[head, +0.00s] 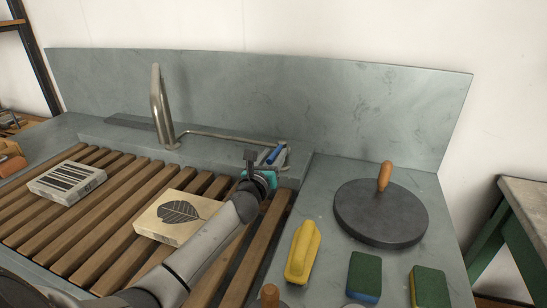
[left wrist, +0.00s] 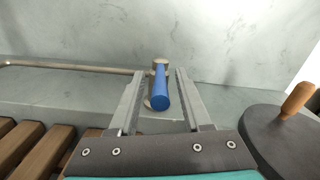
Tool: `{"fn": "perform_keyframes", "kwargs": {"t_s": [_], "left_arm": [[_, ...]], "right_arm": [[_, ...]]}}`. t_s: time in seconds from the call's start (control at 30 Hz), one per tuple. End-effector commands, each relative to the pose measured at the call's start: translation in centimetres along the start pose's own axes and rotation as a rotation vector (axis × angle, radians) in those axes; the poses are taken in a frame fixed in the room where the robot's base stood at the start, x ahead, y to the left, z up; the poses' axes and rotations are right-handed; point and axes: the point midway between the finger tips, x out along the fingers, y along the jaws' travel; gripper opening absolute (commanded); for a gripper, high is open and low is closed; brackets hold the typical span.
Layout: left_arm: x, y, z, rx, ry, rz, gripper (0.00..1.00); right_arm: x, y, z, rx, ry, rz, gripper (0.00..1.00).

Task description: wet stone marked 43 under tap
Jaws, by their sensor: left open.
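A metal tap (head: 158,105) rises at the back of the slatted wooden rack (head: 108,215). A thin pipe (head: 230,136) runs right from its foot to a valve with a blue handle (head: 277,153). My left gripper (head: 270,160) is at this handle, its jaws open. In the left wrist view the blue handle (left wrist: 160,87) stands between the two fingers (left wrist: 158,100), with gaps on both sides. Two stones lie on the rack: one with black stripes (head: 67,181) and a pale one with a dark leaf print (head: 177,217). I can read no 43 on either. My right gripper is out of view.
Right of the rack, the grey counter (head: 327,190) holds a dark round disc with an upright wooden knob (head: 381,215), a yellow object (head: 302,252) and two green-topped sponges (head: 365,275). A grey splashback (head: 310,100) closes off the back.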

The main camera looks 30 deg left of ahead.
Motion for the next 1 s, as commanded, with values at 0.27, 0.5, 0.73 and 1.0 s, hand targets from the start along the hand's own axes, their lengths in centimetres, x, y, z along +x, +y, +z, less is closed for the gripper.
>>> {"fn": "perform_keyframes", "kwargs": {"t_s": [0.27,0.5,0.73,1.0], "left_arm": [[0.06,-0.04,0.03,-0.001,0.000,-0.001,0.46],[0.04,-0.03,0.02,-0.001,0.000,-0.001,0.19],[0.03,-0.02,0.02,0.000,0.000,0.000,0.00],[0.03,-0.02,0.01,0.000,0.000,0.000,0.00]], "right_arm": [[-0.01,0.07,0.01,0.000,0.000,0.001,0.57],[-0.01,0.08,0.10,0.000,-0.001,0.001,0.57],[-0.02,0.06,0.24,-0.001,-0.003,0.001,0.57],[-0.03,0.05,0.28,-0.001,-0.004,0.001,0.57]]}}
